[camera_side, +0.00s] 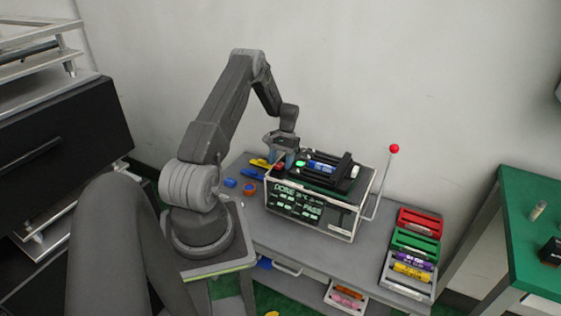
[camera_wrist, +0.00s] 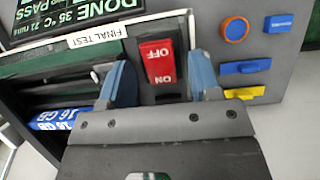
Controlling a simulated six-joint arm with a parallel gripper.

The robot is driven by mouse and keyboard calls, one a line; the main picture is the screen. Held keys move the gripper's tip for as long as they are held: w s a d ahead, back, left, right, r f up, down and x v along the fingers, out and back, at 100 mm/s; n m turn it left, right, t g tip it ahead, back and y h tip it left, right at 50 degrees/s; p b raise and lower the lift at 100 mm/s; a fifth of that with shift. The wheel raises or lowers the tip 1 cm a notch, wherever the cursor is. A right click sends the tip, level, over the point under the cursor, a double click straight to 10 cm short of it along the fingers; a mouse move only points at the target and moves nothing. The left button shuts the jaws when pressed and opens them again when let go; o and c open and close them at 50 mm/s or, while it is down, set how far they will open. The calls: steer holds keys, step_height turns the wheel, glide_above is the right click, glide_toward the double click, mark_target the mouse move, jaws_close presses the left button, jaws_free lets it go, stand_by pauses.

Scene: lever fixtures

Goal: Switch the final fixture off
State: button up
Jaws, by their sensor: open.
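The final test fixture is a pale-framed box (camera_side: 352,219) with a dark display reading DONE and PASS; its label FINAL TEST (camera_wrist: 97,37) shows in the wrist view. A red switch (camera_wrist: 158,61) marked OFF and ON is on the fixture, beside the label. I cannot tell which end of the switch is pressed. My gripper (camera_wrist: 162,82) is open, with one blue fingertip to each side of the switch and nothing held. In the side view my gripper (camera_side: 280,158) is over the left end of the fixture and hides the switch.
A lever with a red ball (camera_side: 394,148) stands at the fixture's right. A blue stick (camera_wrist: 62,120) marked 16 GB lies in the fixture. Small blue, orange and yellow pieces (camera_side: 249,188) lie left of it. Red, green and grey trays (camera_side: 418,221) stand at right.

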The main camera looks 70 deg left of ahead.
steer(key=shift+f, duration=0.1)
steer(key=shift+c, duration=0.4)
steer(key=c, duration=0.8)
steer(key=shift+c, duration=0.2)
steer(key=shift+d, duration=0.1)
steer(key=t+y, duration=0.2)
steer(key=shift+s+d+t, duration=0.2)
steer(key=shift+s+t, duration=0.05)
steer(key=shift+t, duration=0.05)
steer(key=shift+d+t+y, duration=0.1)
steer(key=shift+t+y, duration=0.6)
steer(key=shift+y, duration=0.2)
steer(key=shift+s, duration=0.1)
steer(key=o, duration=0.9)
